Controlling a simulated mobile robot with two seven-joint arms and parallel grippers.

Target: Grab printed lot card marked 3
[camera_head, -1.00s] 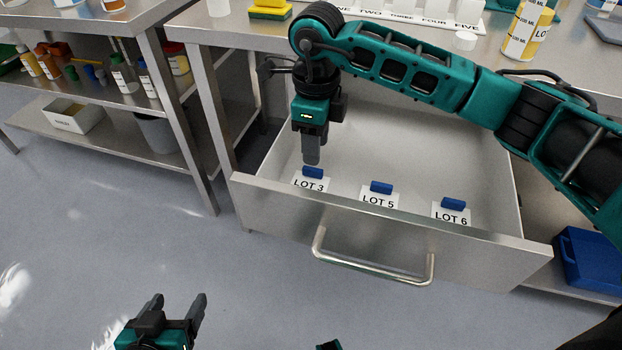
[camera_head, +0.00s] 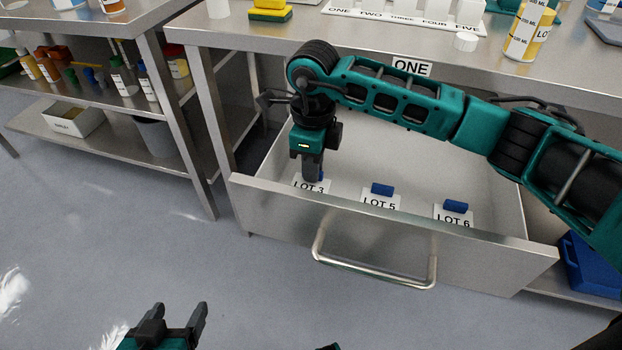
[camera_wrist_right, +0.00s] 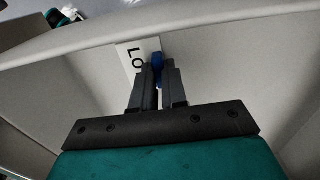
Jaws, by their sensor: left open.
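The lot card marked 3 (camera_head: 308,187) is a white card with a blue grip tab, standing at the left behind the drawer's front wall. My right gripper (camera_head: 312,179) points straight down at it from above. In the right wrist view my right gripper's fingertips (camera_wrist_right: 158,68) are close together on both sides of the blue tab (camera_wrist_right: 157,60), with no clear gap. The card (camera_wrist_right: 132,57) shows beside them, partly hidden. The card still sits low in the drawer. My left gripper (camera_head: 178,312) is open and empty, low in the head view over the floor.
The LOT 5 card (camera_head: 380,198) and LOT 6 card (camera_head: 453,214) stand to the right in the same open drawer (camera_head: 400,245). The drawer has a bar handle (camera_head: 375,278). The bench top (camera_head: 300,45) overhangs behind my right arm.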

